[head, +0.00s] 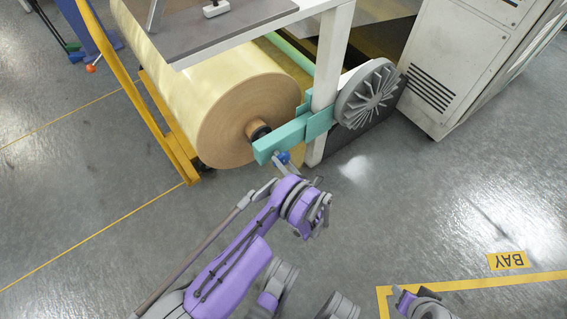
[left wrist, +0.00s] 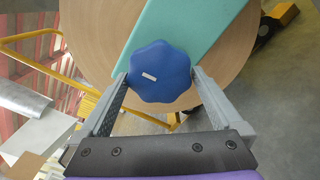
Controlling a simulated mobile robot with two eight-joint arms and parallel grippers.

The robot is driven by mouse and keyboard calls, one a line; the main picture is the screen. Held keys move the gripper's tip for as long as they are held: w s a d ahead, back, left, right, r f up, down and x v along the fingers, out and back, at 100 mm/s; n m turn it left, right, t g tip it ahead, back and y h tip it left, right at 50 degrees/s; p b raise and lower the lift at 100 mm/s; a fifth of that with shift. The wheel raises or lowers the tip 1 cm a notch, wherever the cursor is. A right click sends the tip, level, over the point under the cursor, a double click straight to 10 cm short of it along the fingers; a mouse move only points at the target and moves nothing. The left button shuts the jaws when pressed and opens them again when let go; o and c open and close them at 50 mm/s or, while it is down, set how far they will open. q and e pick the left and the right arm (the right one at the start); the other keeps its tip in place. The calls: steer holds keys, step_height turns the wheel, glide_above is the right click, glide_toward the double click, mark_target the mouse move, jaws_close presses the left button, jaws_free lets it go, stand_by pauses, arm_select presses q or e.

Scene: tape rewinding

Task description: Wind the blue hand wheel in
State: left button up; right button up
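The blue hand wheel (head: 283,157) sits under the near end of the teal arm (head: 275,143), in front of the big roll. In the left wrist view the lobed blue hand wheel (left wrist: 160,72) lies between the fingertips of my left gripper (left wrist: 160,80), with a small white label on its face. One finger is on each side, and no clear gap shows at either side. In the head view my left gripper (head: 285,167) reaches up to the wheel from below and is partly hidden by my wrist. My right gripper cannot be made out.
A large tan roll (head: 235,105) stands behind the teal arm. A grey finned wheel (head: 368,93) and a white post (head: 328,70) are to the right. A yellow frame (head: 165,125) is at left, a white cabinet (head: 460,65) at upper right. The floor at right is clear.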

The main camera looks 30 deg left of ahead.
arm_select(q)
steer(key=p+v, duration=0.2)
steer(key=v, duration=0.9)
steer(key=shift+a, duration=0.1)
